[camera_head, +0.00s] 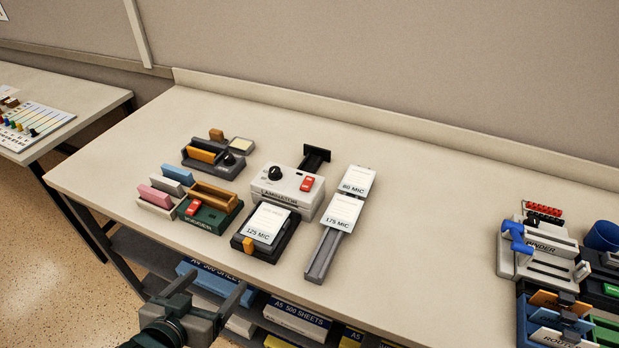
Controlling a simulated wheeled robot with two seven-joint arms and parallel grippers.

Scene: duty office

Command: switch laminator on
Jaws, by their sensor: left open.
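The laminator (287,192) is a pale grey box in the middle of the table, with its name on the front. It has a black round knob (275,172) at the left of its top and a red switch (307,184) at the right. I cannot tell the switch's position. A black tray with a card marked 125 MIC (266,224) stands at its front. My left gripper (215,287) is open and empty. It is at the table's front edge, below and left of the laminator and apart from it. My right gripper is not in view.
A grey rail with cards marked 80 MIC (357,181) and 175 MIC (342,212) lies right of the laminator. A green device with a red switch (192,208) and a dark device (214,155) stand left. A binder (540,247) is far right. The table between is clear.

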